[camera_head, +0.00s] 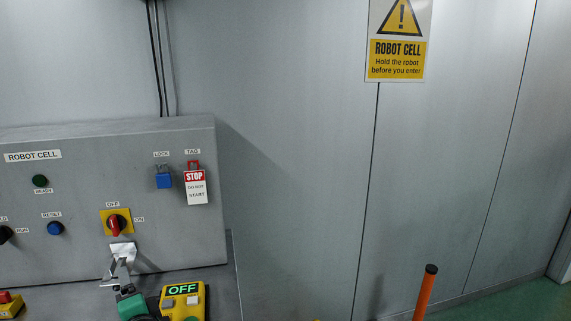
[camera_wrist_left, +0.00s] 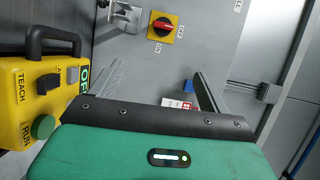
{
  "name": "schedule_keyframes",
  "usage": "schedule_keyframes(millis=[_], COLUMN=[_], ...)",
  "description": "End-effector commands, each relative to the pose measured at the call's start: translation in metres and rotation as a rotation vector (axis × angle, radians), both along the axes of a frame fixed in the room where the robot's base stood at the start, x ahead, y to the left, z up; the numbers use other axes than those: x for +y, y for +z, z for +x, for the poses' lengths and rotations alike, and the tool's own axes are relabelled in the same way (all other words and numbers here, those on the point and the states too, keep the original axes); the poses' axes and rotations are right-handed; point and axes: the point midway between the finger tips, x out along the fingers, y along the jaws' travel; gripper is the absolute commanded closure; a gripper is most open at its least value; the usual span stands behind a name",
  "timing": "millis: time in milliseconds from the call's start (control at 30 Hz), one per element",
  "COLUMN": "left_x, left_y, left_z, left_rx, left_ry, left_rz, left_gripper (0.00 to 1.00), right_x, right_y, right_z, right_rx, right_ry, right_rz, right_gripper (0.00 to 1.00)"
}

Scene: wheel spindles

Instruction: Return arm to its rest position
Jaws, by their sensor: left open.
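My left gripper (camera_head: 120,272) is in front of the lower part of the grey control panel (camera_head: 80,236), below the red switch on its yellow plate (camera_head: 116,223). In the left wrist view, the fingers of the left gripper (camera_wrist_left: 157,82) are spread apart with nothing held between them. The switch also shows there (camera_wrist_left: 162,28), beyond the fingertips. A pale plate (camera_head: 122,251) sits just below the switch, close to the fingertips; I cannot tell whether they touch. My right gripper is not in view.
A yellow pendant (camera_head: 182,301) with a lit OFF display stands beside my left gripper. A blue padlock (camera_head: 164,180) and a STOP tag (camera_head: 196,186) hang on the panel.

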Motion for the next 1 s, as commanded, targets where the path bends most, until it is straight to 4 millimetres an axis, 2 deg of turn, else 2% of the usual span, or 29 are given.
schedule_keyframes(millis=[367, 533, 667, 800, 1000], left_x=[-0.007, -0.017, -0.033, -0.057, -0.084], left_y=[-0.068, -0.11, -0.152, -0.191, -0.218], left_z=[-0.043, -0.077, -0.121, -0.178, -0.245], left_rx=[0.063, 0.123, 0.208, 0.329, 0.472], left_ry=[-0.014, -0.001, 0.035, 0.112, 0.229], left_rz=[-0.316, -0.527, -0.753, -1.0, -1.224], left_gripper=[0.2, 0.2, 0.2, 0.2, 0.2], right_x=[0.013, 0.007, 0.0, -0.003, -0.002], right_y=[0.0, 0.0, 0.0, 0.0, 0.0], right_z=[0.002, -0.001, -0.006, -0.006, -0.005], right_rx=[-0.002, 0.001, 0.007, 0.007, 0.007], right_ry=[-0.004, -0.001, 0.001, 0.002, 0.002], right_rz=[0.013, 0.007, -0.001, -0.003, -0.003], right_gripper=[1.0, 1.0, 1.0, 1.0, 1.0])
